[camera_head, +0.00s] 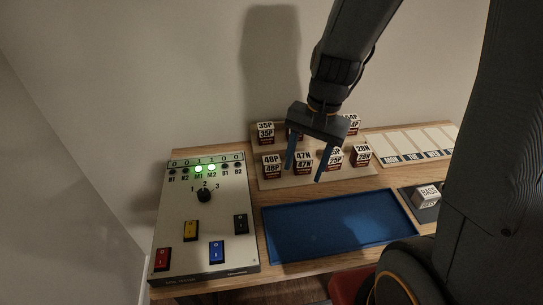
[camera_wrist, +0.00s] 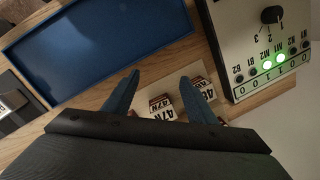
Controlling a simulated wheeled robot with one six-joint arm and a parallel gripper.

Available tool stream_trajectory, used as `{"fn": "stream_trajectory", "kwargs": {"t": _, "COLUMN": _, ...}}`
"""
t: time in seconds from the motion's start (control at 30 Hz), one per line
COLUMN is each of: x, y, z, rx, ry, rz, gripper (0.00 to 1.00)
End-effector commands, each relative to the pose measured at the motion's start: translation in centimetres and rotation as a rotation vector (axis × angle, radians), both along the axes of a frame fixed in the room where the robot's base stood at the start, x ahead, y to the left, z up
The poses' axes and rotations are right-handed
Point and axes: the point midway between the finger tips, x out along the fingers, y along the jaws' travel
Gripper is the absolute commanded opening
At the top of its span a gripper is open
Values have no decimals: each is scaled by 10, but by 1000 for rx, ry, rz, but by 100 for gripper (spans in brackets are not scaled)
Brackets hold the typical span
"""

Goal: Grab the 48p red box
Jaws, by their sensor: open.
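The 48P red box (camera_head: 272,168) stands at the front left of the beige board, with a white labelled top part and a dark red lower part. My gripper (camera_head: 305,174) is open and empty above the board, its left finger just right of the 48P box in the head view. In the wrist view, my gripper (camera_wrist: 159,77) has the 47N box (camera_wrist: 162,104) showing between its fingers. A box reading "48" (camera_wrist: 208,92) shows there beside the right finger, which partly hides it.
Other labelled boxes, such as 35P (camera_head: 265,132) and 28N (camera_head: 362,154), share the board (camera_head: 285,183). A blue tray (camera_head: 335,225) lies empty in front. A switch panel (camera_head: 185,235) with lit green lamps stands left. A wall is behind.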

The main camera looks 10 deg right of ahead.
Motion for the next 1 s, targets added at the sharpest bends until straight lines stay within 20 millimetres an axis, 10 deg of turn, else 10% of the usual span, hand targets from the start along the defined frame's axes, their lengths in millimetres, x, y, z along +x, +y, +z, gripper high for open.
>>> {"fn": "stream_trajectory", "kwargs": {"t": 0.4, "x": 79, "y": 39, "z": 7, "rx": 192, "ry": 221, "rz": -863, "gripper": 52}}
{"fn": "stream_trajectory", "kwargs": {"t": 1.0, "x": 81, "y": 59, "z": -42, "rx": 202, "ry": 243, "rz": -923, "gripper": 52}}
